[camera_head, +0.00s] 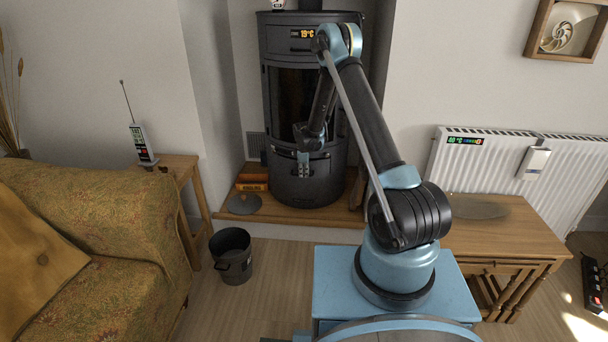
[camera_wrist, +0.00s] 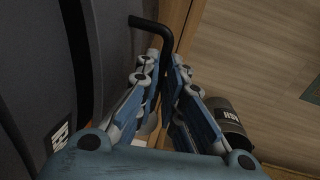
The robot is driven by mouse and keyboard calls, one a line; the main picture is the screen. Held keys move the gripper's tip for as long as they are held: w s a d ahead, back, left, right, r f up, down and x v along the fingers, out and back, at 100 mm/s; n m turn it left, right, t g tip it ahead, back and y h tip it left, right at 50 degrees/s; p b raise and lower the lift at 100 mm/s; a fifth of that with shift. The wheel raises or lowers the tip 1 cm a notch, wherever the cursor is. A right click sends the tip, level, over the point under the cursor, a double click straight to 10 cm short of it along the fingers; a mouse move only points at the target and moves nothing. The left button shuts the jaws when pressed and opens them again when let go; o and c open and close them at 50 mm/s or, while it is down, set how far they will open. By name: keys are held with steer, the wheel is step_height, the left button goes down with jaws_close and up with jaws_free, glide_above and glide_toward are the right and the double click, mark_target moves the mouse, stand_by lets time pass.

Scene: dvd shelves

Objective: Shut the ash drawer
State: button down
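The dark grey stove (camera_head: 270,110) stands on a wooden hearth board at the back. Its rounded lower front (camera_head: 310,192) is partly behind my gripper (camera_head: 303,172), and I cannot tell there how far the ash drawer stands out. In the wrist view a dark panel (camera_wrist: 62,137) with a white "ASH" label fills the left. A bent black handle (camera_wrist: 150,22) runs from beside the dark panel down between the fingers of my gripper (camera_wrist: 164,65). The fingertips lie close on both sides of the handle and appear closed on it.
A black bucket (camera_head: 231,262) stands on the floor before the hearth; its "ASH" label shows in the wrist view (camera_wrist: 232,115). A round grey lid (camera_head: 243,204) lies on the hearth board. A sofa (camera_head: 110,215) is at left, a wooden table (camera_head: 500,235) at right.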

steer(key=shift+w, duration=1.35)
steer(key=c, duration=1.7)
jaws_free()
steer(key=shift+s+r, duration=0.1)
steer(key=shift+r, duration=0.05)
step_height(320, 180, up, 11)
steer(key=s, duration=0.2)
steer(key=shift+r, duration=0.2)
